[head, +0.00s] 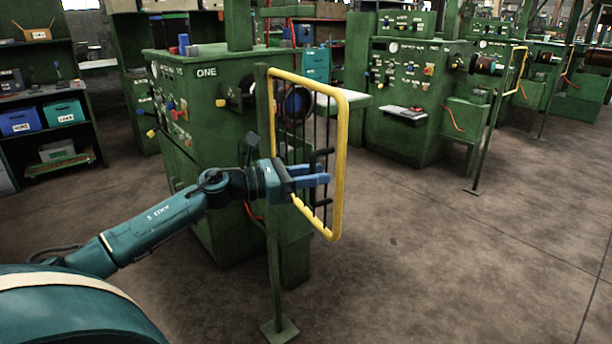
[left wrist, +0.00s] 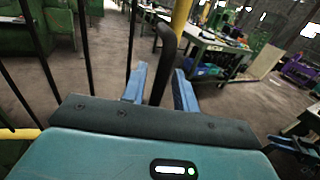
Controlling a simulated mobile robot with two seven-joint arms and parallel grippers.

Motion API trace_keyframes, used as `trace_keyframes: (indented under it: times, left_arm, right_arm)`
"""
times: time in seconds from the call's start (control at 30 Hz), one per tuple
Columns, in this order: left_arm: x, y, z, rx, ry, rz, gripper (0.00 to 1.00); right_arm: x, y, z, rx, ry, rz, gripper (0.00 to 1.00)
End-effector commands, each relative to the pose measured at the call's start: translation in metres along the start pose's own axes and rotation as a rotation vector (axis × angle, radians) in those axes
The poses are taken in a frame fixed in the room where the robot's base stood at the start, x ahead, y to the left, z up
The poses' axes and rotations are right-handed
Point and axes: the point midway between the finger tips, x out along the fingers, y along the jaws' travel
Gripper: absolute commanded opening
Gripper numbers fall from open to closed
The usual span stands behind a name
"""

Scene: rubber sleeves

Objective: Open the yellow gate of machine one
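Machine one (head: 205,110) is a green box marked ONE in the head view. The yellow gate (head: 341,150), a yellow frame with dark bars, stands in front of its right side by a green post (head: 268,200). A black handle (head: 318,160) is on the gate. My left gripper (head: 318,180) is at the handle. In the left wrist view, the handle (left wrist: 164,58) stands between the two blue fingers of my left gripper (left wrist: 160,85). The fingers are apart, with a gap visible beside the handle.
Another green machine (head: 405,100) stands to the right, with more behind it. A shelf (head: 60,95) with blue and teal bins is at the left. The floor (head: 430,250) right of the gate is clear. The post's base plate (head: 280,330) rests on the floor.

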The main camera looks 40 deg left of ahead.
Motion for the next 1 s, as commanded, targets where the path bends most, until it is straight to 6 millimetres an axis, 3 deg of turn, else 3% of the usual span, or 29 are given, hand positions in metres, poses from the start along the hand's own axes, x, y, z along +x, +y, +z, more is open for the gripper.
trace_keyframes:
  times: [0.27,1.0]
  left_arm:
    - [-0.021,0.000,-0.004,-0.001,0.004,0.002,0.29]
    - [-0.123,0.000,-0.001,-0.001,0.000,0.000,0.29]
  right_arm:
    - [0.002,0.001,0.004,-0.004,0.009,0.002,0.36]
    - [-0.005,0.003,-0.002,-0.012,0.036,0.009,0.36]
